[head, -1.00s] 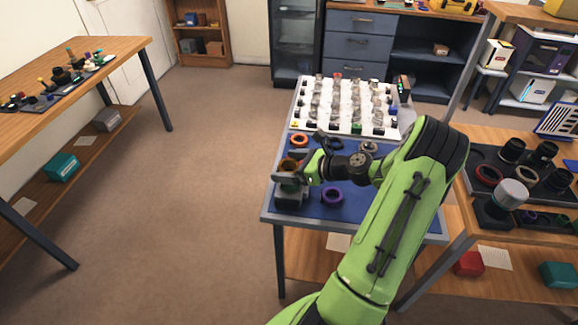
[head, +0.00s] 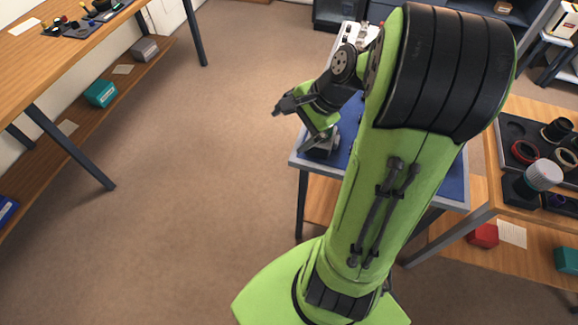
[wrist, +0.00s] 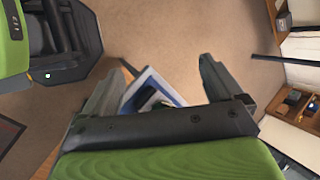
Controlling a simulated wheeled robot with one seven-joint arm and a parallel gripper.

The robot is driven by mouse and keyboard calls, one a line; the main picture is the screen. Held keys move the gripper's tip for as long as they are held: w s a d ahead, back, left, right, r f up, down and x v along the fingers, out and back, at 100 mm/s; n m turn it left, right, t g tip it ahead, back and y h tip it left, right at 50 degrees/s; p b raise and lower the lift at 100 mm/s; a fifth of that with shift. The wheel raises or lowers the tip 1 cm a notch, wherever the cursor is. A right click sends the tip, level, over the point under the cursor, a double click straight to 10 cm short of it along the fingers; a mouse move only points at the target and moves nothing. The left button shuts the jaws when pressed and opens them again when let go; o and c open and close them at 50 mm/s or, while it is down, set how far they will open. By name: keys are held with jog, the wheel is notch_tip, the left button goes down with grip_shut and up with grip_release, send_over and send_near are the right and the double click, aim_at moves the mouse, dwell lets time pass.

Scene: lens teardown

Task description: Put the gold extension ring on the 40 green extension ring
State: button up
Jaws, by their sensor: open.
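My gripper (head: 292,124) is raised over the near left corner of the blue-topped table (head: 342,160) in the head view. In the wrist view its two fingers (wrist: 160,78) stand wide apart with nothing held between them. A dark block (head: 322,147) stands on that table corner, below and partly behind the gripper. In the wrist view a small part of the table (wrist: 152,86) shows far off between the fingers, with a dark item on it too small to tell. I cannot make out the gold ring or the 40 green ring now; my arm and gripper cover much of the table.
A wooden table at right carries a dark tray with a red-rimmed ring (head: 524,151) and a ribbed light cylinder (head: 543,176). A red box (head: 483,236) is on its lower shelf. A wooden bench (head: 62,62) stands at left. Open carpet (head: 200,190) lies between.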

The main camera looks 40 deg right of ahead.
jog(key=s+a+r+n+h, duration=0.2)
jog(key=s+a+r+n, duration=0.2)
jog(key=s+a+n, duration=0.2)
jog(key=s+a+r+n+t+h, duration=0.1)
jog(key=s+a+r+n, duration=0.3)
jog(key=s+n, duration=0.4)
jog(key=shift+a+n+h, duration=0.4)
jog(key=shift+a+n, duration=0.45)
jog(key=shift+n, duration=0.35)
